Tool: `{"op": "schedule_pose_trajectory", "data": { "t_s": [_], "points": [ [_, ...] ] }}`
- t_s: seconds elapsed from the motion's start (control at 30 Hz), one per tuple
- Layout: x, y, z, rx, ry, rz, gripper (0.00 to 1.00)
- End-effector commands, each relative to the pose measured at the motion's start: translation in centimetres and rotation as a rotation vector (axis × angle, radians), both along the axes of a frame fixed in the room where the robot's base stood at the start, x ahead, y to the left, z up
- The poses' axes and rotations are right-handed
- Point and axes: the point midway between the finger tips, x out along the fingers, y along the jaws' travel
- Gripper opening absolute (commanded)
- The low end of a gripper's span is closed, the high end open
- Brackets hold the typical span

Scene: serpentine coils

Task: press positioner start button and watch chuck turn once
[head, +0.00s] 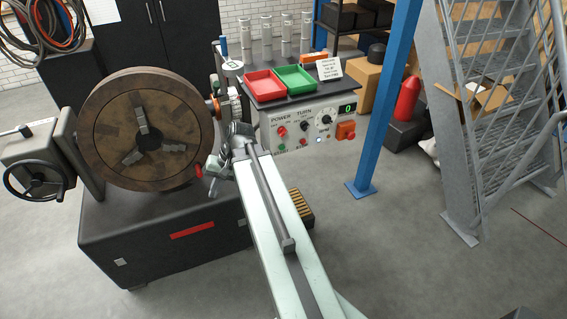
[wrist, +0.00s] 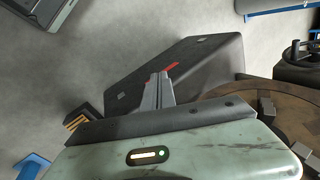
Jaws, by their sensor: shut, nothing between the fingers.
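The positioner chuck (head: 147,130) is a large brown disc with grey jaws, facing forward at left in the head view. Part of it shows at the right edge of the wrist view (wrist: 228,103). The pale control panel (head: 313,142) stands right of it, with POWER and TURN labels, knobs, a red button (head: 282,131), a green button (head: 282,148) and a display (head: 347,107) reading 0. I cannot tell which button is the start button. My gripper (head: 208,168) is by the chuck's right edge, left of the panel. In the wrist view, its fingers (wrist: 161,78) are together and empty.
The dark positioner base (head: 150,240) with a red stripe lies below the chuck. A red tray (head: 264,85) and green tray (head: 297,77) sit above the panel. A blue post (head: 384,100) and metal stairs (head: 485,110) stand right.

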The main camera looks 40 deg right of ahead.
Motion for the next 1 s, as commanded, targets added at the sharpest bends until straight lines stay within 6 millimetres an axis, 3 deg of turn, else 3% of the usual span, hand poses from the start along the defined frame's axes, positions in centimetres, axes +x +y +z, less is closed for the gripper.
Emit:
{"op": "schedule_pose_trajectory", "data": {
  "t_s": [0.03, 0.1, 0.3, 0.4, 0.5, 0.6, 1.0],
  "points": [
    [-0.3, -4.0, -3.4, 0.072, -0.034, -0.12, 0.0],
    [-0.9, -8.8, -4.3, 0.177, -0.09, -0.275, 0.0],
    [-4.9, -21.4, -5.1, 0.422, -0.269, -0.634, 0.0],
    [-7.1, -25.7, -4.8, 0.501, -0.344, -0.748, 0.0],
    [-8.9, -28.5, -4.4, 0.551, -0.393, -0.817, 0.0],
    [-9.8, -29.7, -4.0, 0.575, -0.419, -0.85, 0.0],
    [-9.9, -30.0, -3.7, 0.58, -0.424, -0.856, 0.0]
  ]
}}
